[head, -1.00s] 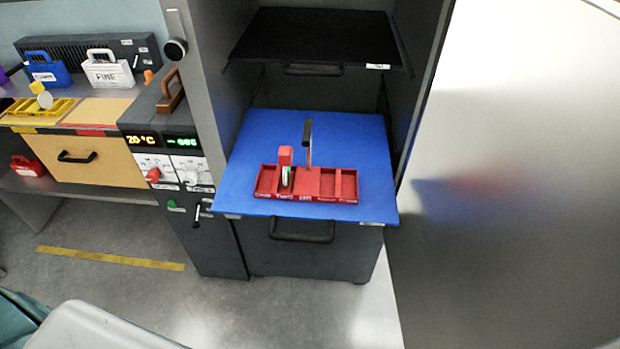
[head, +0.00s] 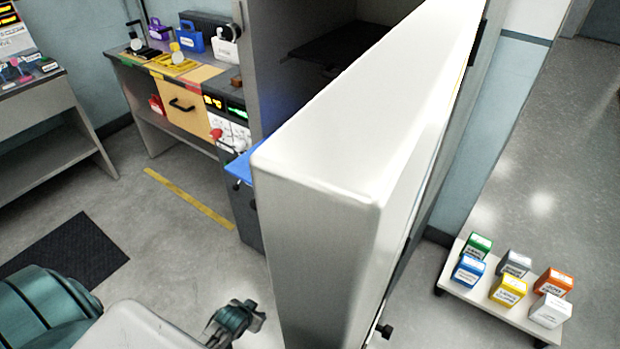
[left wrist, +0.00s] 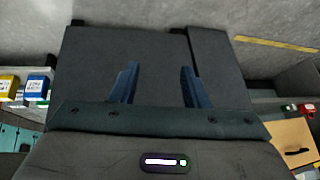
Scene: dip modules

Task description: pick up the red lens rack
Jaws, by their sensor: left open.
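The red lens rack does not show now. The white door panel (head: 330,170) stands in front of most of the cabinet, and only a corner of the blue shelf (head: 240,166) shows past its left edge. In the left wrist view my left gripper (left wrist: 158,84) is open, with its two blue fingers apart and nothing between them. A dark flat surface lies behind the fingers.
A low white trolley (head: 480,293) with several coloured boxes stands at the right. Floor at left is clear around a black mat (head: 65,262).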

